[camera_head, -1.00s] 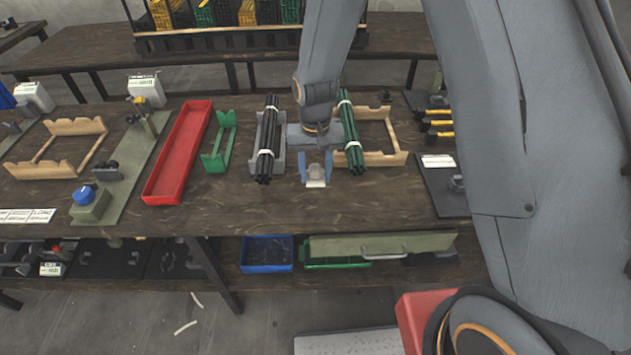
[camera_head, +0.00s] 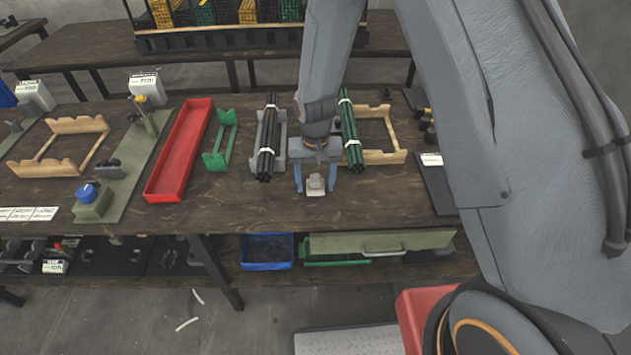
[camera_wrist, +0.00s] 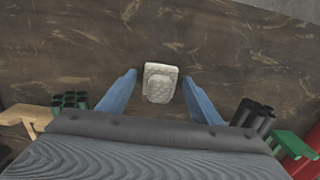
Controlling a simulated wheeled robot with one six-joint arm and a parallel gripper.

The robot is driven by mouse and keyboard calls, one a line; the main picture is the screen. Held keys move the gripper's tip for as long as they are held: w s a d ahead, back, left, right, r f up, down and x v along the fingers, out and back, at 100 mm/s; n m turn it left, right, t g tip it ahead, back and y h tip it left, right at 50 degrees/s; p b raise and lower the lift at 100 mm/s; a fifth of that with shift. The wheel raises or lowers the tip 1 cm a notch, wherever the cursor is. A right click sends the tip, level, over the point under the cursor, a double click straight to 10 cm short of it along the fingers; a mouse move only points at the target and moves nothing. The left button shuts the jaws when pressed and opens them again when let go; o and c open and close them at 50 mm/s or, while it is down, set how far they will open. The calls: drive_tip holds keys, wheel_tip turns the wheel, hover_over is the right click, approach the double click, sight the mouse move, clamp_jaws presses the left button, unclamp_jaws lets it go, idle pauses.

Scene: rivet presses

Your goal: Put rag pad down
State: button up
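The rag pad (camera_head: 316,186) is a small pale, off-white block near the front edge of the wooden workbench (camera_head: 300,215), and it appears to lie on the top. In the wrist view the rag pad (camera_wrist: 160,83) sits between my gripper's two blue fingers, with a clear gap on both sides. My gripper (camera_head: 315,188) points down over it and is open. The fingers (camera_wrist: 159,78) do not touch the pad.
Left of my gripper lies a bundle of black rods (camera_head: 268,145) in a grey holder, and right of it a bundle of green rods (camera_head: 350,135) on a wooden rack (camera_head: 385,157). A green holder (camera_head: 216,160) and red tray (camera_head: 180,155) stand further left. Bench front is clear.

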sight(316, 177)
wheel_tip(316, 177, up, 12)
drive_tip(key=b, duration=0.3)
drive_tip(key=s+d+r, duration=0.2)
drive_tip(key=s+d, duration=0.5)
drive_tip(key=s+d+r+t, duration=0.1)
drive_tip(key=s+d+r, duration=0.2)
drive_tip(key=s+d, duration=0.5)
drive_tip(key=shift+r, duration=0.15)
drive_tip(key=shift+o, duration=0.5)
idle(0.5)
